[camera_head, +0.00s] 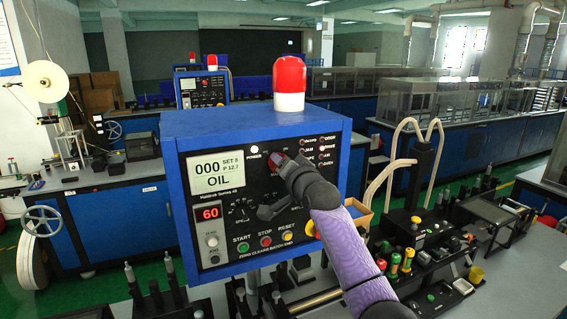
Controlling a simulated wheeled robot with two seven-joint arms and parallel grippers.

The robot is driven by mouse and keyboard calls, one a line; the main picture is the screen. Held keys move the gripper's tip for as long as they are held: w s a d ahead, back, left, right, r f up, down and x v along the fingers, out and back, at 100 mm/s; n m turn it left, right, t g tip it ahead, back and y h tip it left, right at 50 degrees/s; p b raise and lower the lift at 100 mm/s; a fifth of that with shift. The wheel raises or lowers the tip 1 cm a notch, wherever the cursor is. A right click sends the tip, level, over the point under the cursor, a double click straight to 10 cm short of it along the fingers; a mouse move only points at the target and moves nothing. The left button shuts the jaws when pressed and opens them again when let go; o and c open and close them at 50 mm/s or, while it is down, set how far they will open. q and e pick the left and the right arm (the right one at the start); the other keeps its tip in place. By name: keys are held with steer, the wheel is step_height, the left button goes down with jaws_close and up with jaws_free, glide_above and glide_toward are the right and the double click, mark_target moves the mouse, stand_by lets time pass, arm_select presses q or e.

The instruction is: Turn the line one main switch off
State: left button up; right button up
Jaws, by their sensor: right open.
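The blue control box (178,154) stands at the centre, its black front panel facing me. My left gripper is not in view.
A red beacon (289,82) stands on top. A bench with black fixtures (425,240) is at right, a tape reel (46,81) at far left.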

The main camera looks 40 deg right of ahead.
steer(key=shift+c, duration=0.2)
jaws_close()
steer(key=shift+n, duration=0.4)
steer(key=shift+w+a+n+p, duration=0.15)
steer(key=shift+n+p, duration=1.2)
steer(key=shift+n, duration=2.9)
steer(key=shift+a+n+p, duration=0.15)
steer(key=shift+n+p, duration=1.15)
steer(key=shift+n, duration=2.95)
